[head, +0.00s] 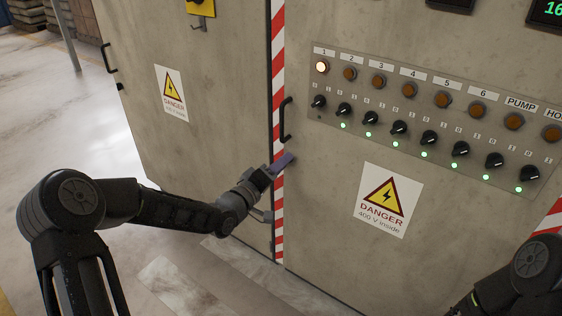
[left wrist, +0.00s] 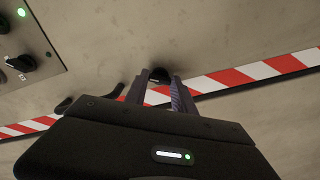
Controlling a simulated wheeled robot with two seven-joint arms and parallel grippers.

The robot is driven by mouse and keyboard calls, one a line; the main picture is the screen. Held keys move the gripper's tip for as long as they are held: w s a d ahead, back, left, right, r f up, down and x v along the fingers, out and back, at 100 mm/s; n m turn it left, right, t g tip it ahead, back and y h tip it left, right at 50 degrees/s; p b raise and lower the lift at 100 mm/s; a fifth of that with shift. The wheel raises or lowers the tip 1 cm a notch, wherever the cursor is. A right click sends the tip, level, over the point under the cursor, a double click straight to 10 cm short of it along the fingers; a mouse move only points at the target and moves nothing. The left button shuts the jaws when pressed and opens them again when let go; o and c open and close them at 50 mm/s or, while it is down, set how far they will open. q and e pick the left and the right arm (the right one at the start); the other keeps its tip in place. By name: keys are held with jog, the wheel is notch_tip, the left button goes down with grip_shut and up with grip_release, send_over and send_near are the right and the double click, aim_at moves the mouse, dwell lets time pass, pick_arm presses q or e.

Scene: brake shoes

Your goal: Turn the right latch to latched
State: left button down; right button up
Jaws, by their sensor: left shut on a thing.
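My left gripper (head: 283,163) reaches in from the left to the cabinet seam, just below a black door handle (head: 285,119). It also shows in the left wrist view (left wrist: 162,88), where its two fingers close around a small dark part, the right latch (left wrist: 157,74), on the cabinet front beside the red and white stripe. The fingers hide most of the latch, so I cannot tell its angle. My right arm shows at the lower right of the head view, and its gripper is out of sight.
A control panel (head: 462,112) with knobs and lamps lies right of the seam. A danger sign (head: 388,200) is below it. A red and white stripe (head: 278,217) runs down the seam. Open floor (head: 45,130) lies left of the cabinet.

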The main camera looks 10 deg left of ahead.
pick_arm(q)
jog(key=n+p, duration=0.2)
jog(key=n, duration=0.3)
jog(key=shift+n, duration=0.4)
jog(key=c, duration=1)
grip_release()
jog(key=shift+c, duration=0.2)
jog(key=p+v, duration=0.1)
jog(key=v, duration=0.7)
jog(key=shift+w, duration=0.1)
